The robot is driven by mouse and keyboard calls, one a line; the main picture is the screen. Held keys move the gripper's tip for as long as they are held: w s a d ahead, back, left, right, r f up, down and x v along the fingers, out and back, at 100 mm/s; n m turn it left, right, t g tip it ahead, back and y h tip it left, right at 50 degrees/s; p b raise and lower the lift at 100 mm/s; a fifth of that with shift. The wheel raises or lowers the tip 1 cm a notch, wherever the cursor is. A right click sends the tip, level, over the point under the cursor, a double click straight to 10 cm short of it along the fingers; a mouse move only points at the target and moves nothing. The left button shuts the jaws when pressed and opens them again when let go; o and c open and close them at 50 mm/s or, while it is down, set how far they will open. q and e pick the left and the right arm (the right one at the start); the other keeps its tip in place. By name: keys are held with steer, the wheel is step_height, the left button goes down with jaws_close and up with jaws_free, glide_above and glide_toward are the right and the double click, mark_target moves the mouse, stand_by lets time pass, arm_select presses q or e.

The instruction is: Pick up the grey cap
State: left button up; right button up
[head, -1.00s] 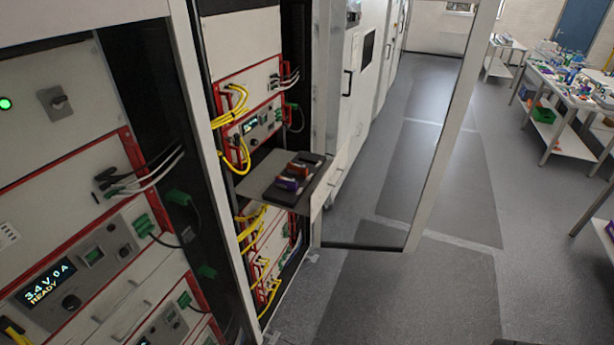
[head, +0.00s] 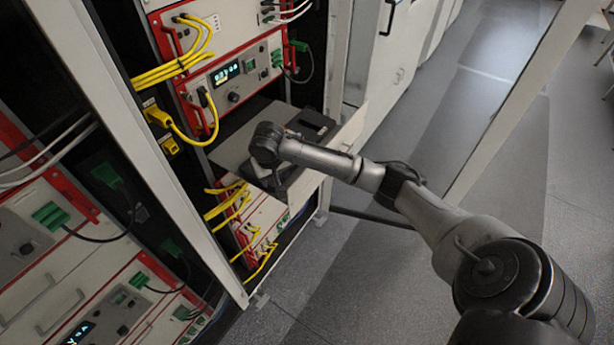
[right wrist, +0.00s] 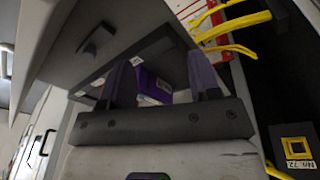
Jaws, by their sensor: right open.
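My right arm reaches in from the right in the head view, its wrist over the pulled-out shelf (head: 233,148). The right gripper (right wrist: 161,64) shows in the right wrist view with its two fingers apart. A purple block with a white label (right wrist: 153,84) shows between the fingers; I cannot tell whether they touch it. I cannot make out a grey cap for certain; a small dark grey block (right wrist: 97,40) stands out on a grey surface in the wrist view. My left gripper is out of view.
The rack (head: 118,130) stands left of the shelf, with yellow cables (head: 180,70) hanging close to it. A red-framed unit with a lit display (head: 226,73) is just above. A framed door edge (head: 520,90) stands at the right, with open grey floor (head: 360,270) below.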

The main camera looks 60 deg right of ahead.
steer(key=s+d+r+m+g+y+b, duration=0.1)
steer(key=d+r+m, duration=0.2)
steer(key=d+m, duration=0.25)
steer(key=d+r+m+g+y, duration=0.2)
steer(key=d+r+m, duration=0.1)
steer(key=d+m, duration=0.25)
steer(key=shift+m, duration=0.3)
steer(key=f, duration=0.2)
steer(key=s+f, duration=0.1)
steer(key=f, duration=0.2)
steer(key=f+p, duration=0.1)
steer(key=f, duration=0.1)
steer(key=shift+s+d+f, duration=0.35)
steer(key=shift+s+d, duration=0.05)
steer(key=shift+s+f+p, duration=0.1)
steer(key=shift+f+p, duration=0.25)
steer(key=shift+f, duration=0.15)
steer(key=shift+s+a+f+p, duration=0.1)
steer(key=shift+s+f+p, duration=0.15)
steer(key=shift+f, duration=0.85)
steer(key=shift+s+f+p, duration=0.1)
steer(key=shift+f+p, duration=0.15)
steer(key=shift+f, duration=0.8)
steer(key=shift+c, duration=0.2)
steer(key=c, duration=1)
